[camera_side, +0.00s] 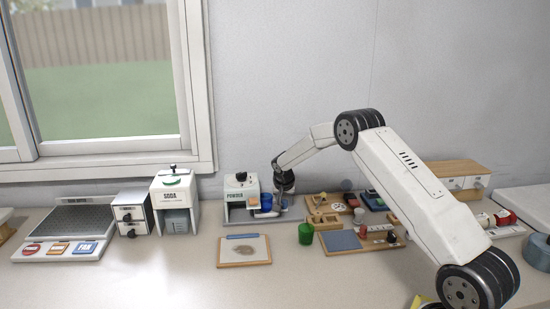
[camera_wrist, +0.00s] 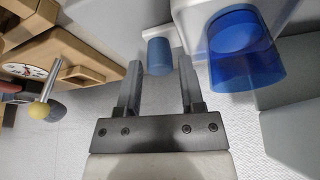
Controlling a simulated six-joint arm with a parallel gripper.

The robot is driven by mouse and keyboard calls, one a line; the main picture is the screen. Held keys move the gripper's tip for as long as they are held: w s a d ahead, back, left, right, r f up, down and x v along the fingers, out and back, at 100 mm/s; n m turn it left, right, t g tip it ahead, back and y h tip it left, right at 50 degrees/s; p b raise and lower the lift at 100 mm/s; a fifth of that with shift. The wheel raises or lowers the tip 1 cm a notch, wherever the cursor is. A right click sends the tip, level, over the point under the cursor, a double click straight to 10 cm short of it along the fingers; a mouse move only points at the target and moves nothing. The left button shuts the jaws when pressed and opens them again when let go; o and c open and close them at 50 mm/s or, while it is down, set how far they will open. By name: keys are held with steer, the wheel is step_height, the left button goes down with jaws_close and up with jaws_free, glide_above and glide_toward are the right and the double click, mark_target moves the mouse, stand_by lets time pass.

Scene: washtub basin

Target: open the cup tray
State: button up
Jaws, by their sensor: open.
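My gripper (camera_wrist: 160,68) is open, its two fingers pointing up the wrist view. A small blue cylinder, like a knob (camera_wrist: 158,50), on a pale block shows between and just beyond the fingertips; I cannot tell whether they touch it. A clear blue cup (camera_wrist: 240,50) stands to the right of the fingers. In the side view my gripper (camera_side: 284,184) is beside the white POWDER box (camera_side: 235,194), over a grey base (camera_side: 240,214), with the blue cup (camera_side: 266,198) close to it. No cup tray can be made out clearly; my wrist hides part of this area.
A wooden block with a dial (camera_wrist: 35,68) and a yellow-tipped peg (camera_wrist: 40,108) lie left of my fingers. The SODA box (camera_side: 174,200) stands to the left.

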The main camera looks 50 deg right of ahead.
steer(key=shift+f, duration=0.1)
jaws_close()
stand_by(1.5)
